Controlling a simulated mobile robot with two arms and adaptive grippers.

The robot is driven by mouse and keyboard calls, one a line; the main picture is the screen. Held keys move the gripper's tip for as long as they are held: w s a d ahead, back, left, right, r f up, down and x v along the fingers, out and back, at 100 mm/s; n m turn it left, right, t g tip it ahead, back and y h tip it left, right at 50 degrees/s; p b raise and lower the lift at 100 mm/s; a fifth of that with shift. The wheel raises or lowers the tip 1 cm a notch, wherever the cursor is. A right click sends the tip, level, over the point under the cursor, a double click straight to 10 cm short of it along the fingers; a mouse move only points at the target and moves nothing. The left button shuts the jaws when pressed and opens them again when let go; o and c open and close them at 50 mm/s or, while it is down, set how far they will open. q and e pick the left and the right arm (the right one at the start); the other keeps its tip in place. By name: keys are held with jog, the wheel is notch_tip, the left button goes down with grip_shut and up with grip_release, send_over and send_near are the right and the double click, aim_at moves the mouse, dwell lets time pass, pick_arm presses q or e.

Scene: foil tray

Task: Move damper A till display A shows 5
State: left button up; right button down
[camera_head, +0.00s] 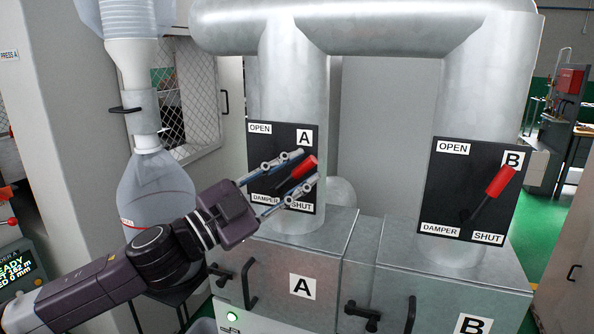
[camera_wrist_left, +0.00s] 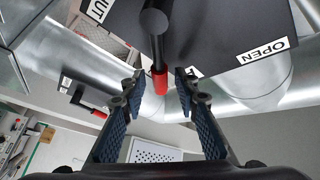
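Damper A's black plate (camera_head: 262,147) is on the left metal duct, with OPEN at its upper left and SHUT at its lower right. Its lever has a red handle (camera_head: 308,164) pointing up and right. My left gripper (camera_head: 304,167) is at the plate, its two fingers spread on either side of the lever. In the left wrist view the red handle (camera_wrist_left: 160,82) shows between the open fingertips (camera_wrist_left: 160,88), with gaps on both sides. Part of the plate is hidden by the fingers. I cannot see a readable display A. My right gripper is not in view.
Damper B's plate (camera_head: 450,180) with its red lever (camera_head: 500,181) is on the right duct. Metal boxes A (camera_head: 325,270) and B (camera_head: 450,290) stand below, with protruding black handles. A clear plastic bag (camera_head: 155,190) hangs beside my left arm. A partly cut-off screen (camera_head: 18,275) stands at lower left.

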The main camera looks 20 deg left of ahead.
pick_arm(q)
grip_shut()
jog(key=shift+f+b, duration=0.15)
jog(key=shift+b, duration=0.35)
jog(key=shift+a+n+t+b, duration=0.2)
jog(key=shift+n+t+b, duration=0.1)
jog(key=shift+n+b, duration=0.25)
jog(key=shift+a+r+n, duration=0.15)
jog(key=shift+r+n, duration=0.1)
jog(key=shift+n, duration=0.1)
jog(key=shift+a+r+n+t+b, duration=0.1)
jog(key=shift+r+n+t+b, duration=0.2)
jog(key=shift+t, duration=0.1)
jog(key=shift+o, duration=1.1)
grip_release()
